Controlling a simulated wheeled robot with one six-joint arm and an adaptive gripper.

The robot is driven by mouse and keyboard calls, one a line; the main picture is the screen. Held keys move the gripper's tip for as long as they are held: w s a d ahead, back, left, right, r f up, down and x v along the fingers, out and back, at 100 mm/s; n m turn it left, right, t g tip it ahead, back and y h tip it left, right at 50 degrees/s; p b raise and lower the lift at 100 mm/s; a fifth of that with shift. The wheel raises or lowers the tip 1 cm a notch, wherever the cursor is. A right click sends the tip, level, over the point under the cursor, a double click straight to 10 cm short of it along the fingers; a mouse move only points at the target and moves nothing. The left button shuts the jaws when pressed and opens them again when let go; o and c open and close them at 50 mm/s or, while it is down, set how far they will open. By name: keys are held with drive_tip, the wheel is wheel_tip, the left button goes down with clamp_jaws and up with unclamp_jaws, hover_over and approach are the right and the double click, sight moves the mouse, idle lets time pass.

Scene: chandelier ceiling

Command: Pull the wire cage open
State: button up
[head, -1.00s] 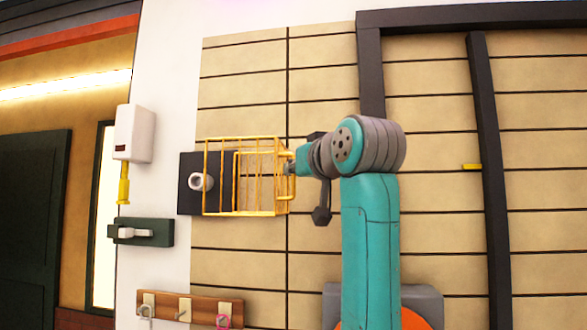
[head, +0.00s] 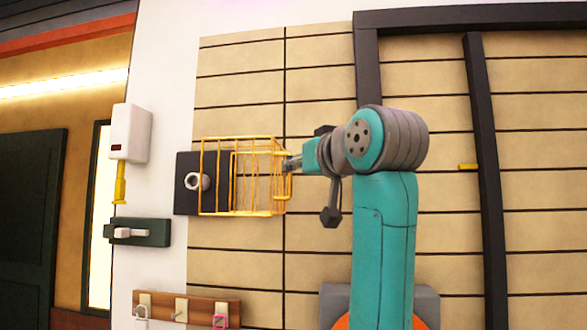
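The yellow wire cage (head: 237,212) is mounted on a dark plate (head: 185,202) on the tan slatted wall, left of centre. A pale round knob (head: 196,181) shows through its bars at the left. My gripper (head: 288,163) is at the right side of the cage, at its yellow handle (head: 289,178). The fingertips overlap the handle's upper part in view. They are too small to tell whether they grip it, only touch it, or are open. The cage shows no clear gap from the plate.
A white box with a yellow lever (head: 120,183) and a dark plate with a pale handle (head: 137,232) are on the wall to the left. A wooden hook rack (head: 187,306) is below the cage. A dark frame post (head: 487,180) stands at the right.

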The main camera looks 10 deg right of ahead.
drive_tip(key=v, duration=0.8)
drive_tip(key=shift+s, duration=0.1)
